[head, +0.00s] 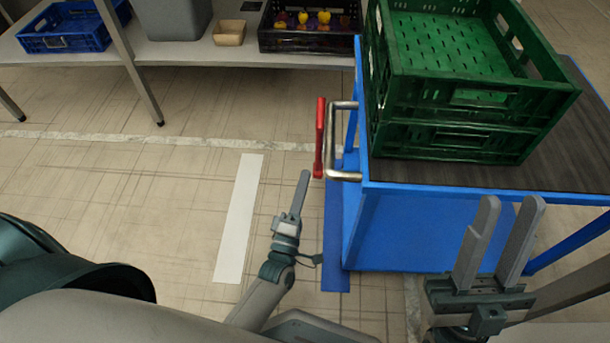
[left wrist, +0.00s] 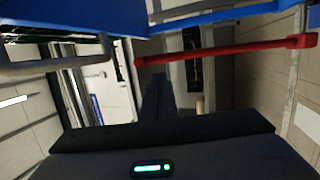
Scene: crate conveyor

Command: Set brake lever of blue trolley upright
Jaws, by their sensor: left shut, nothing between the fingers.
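The blue trolley (head: 400,230) stands at the right in the head view. Its red brake lever (head: 319,140) is at its left end, beside the metal push handle (head: 331,142). In the head view the lever runs almost parallel to the handle; its exact tilt is hard to tell. In the left wrist view the lever (left wrist: 230,50) crosses the upper right, below a blue trolley edge (left wrist: 220,15). My left gripper (head: 304,176) is shut and empty, just below and left of the lever's near end, apparently apart from it. My right gripper (head: 512,205) is open and empty before the trolley's near side.
Green crates (head: 450,140) are stacked on the trolley's dark top (head: 560,165). A shelf (head: 200,52) at the back holds a blue crate (head: 62,40), a small box (head: 229,33) and a dark crate (head: 310,40) with fruit. The floor left of the trolley is clear, with a white strip (head: 238,220).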

